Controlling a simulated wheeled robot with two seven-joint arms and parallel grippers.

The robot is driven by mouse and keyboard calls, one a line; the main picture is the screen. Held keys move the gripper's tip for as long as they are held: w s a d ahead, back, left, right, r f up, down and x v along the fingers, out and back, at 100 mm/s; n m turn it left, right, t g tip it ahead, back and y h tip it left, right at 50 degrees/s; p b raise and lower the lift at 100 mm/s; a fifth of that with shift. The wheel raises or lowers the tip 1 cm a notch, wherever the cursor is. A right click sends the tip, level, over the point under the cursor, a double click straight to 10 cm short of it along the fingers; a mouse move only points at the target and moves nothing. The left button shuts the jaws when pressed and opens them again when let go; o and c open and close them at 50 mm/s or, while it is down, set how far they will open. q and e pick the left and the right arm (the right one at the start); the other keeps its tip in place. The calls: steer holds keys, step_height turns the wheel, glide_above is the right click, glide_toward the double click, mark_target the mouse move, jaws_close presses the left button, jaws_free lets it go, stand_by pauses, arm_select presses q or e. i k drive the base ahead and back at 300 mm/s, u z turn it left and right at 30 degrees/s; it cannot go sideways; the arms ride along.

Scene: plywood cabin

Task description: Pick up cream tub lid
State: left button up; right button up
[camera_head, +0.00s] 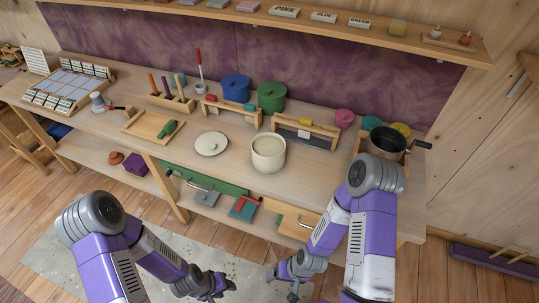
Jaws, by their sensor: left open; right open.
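My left gripper (218,288) is low in front of the bench, below the lid in the picture, open and empty. My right gripper (292,285) is also low in front of the bench, to the right of the left one, open and away from the lid. Both grippers are small in the picture and their finger details are hard to make out.
Behind the lid stand a wooden caddy (232,112), a blue pot (236,88) and a green pot (271,97). A board with a green-handled tool (167,129) lies left of the lid. A dark saucepan (387,142) stands at the right. The bench around the lid's front is clear.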

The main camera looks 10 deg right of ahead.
mark_target(211, 142)
steer(key=k, duration=0.3)
steer(key=i, duration=0.75)
steer(key=u, duration=0.7)
